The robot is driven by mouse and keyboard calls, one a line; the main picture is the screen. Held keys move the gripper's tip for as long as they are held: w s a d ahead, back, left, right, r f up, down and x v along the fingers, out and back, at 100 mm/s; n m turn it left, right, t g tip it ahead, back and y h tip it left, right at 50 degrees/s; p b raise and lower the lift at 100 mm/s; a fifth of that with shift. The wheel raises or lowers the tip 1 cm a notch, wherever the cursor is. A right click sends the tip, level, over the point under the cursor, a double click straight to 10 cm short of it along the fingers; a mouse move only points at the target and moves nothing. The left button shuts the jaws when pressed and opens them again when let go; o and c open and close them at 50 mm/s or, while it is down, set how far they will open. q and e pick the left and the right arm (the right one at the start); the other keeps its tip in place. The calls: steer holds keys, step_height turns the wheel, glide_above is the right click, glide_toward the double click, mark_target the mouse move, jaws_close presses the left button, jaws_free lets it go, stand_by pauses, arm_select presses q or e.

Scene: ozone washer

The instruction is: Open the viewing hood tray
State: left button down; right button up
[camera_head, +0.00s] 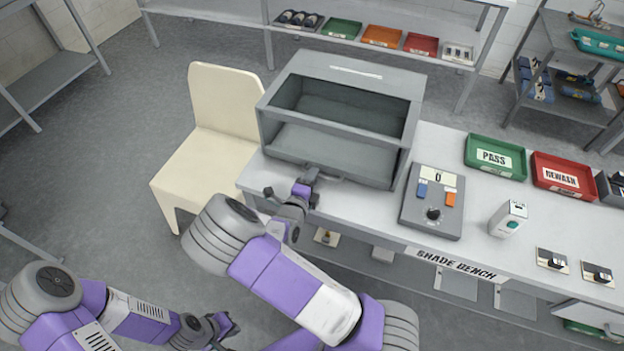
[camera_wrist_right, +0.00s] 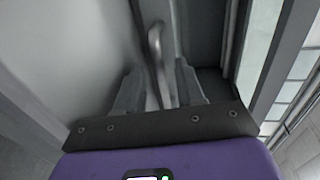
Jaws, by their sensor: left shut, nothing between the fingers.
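The viewing hood (camera_head: 345,70) is a grey box with a wide front opening, standing at the left end of the bench. Its lower front, with a slim bar handle (camera_head: 327,174), faces my right gripper (camera_head: 311,186), which partly hides it. In the right wrist view the metal handle (camera_wrist_right: 156,50) runs between the two fingers of the right gripper (camera_wrist_right: 160,90). These fingers stand apart, with gaps seeming to show beside the bar. My left gripper (camera_head: 223,329) is shut and empty, low in the head view and away from the bench.
A control box (camera_head: 434,200) stands right of the hood. Farther right are a green PASS tray (camera_head: 481,150), a red REWASH tray (camera_head: 550,170) and a small white device (camera_head: 508,219). A cream chair (camera_head: 222,110) stands close to the bench's left end.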

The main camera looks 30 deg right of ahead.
steer(key=shift+w+d, duration=0.1)
jaws_close()
stand_by(0.4)
